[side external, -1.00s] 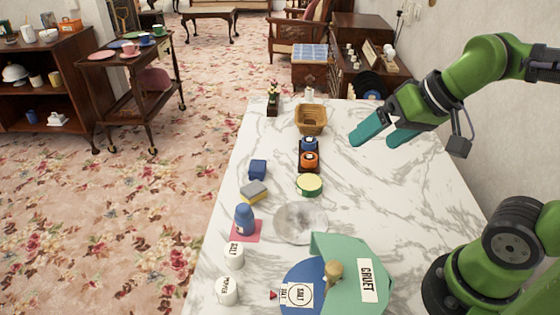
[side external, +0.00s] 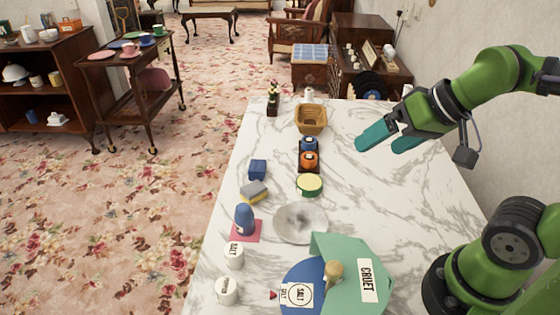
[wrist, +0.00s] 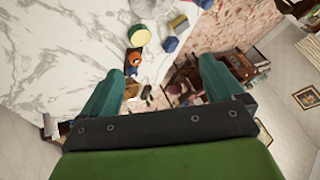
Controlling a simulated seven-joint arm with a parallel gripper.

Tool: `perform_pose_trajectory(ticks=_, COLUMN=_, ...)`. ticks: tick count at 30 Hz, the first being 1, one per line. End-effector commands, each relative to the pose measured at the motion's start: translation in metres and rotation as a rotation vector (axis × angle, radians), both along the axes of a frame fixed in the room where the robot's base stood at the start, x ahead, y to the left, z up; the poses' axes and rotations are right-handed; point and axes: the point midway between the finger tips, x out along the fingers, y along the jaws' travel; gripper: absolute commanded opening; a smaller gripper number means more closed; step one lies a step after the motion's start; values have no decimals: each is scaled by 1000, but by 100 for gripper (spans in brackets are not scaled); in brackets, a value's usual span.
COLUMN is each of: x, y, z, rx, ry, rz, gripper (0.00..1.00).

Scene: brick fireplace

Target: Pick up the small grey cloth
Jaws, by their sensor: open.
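I cannot make out a clear small grey cloth. A small block (side external: 254,191) with a grey top and yellow side lies on the left part of the marble table; it may be a sponge, and it also shows in the wrist view (wrist: 180,24). A grey round plate (side external: 300,223) lies right of and nearer than it. A red-pink flat square (side external: 256,237) lies under a blue bottle (side external: 245,218). My gripper (side external: 380,144) is open and empty above the table's right side, apart from everything; its two teal fingers show in the wrist view (wrist: 160,72).
A blue cube (side external: 258,169), a green-and-yellow round tin (side external: 309,184), a dark tray with blue and orange items (side external: 309,168) and a wicker basket (side external: 311,131) stand on the table. Salt and pepper pots and a green "CRUET" piece (side external: 345,265) crowd the near end. The right side is clear.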

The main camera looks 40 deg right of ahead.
Motion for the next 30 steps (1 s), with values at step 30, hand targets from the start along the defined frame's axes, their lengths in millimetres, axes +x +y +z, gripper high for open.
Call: perform_pose_trajectory(ticks=30, x=198, y=74, z=-57, rx=-176, ry=472, rz=273, gripper=96)
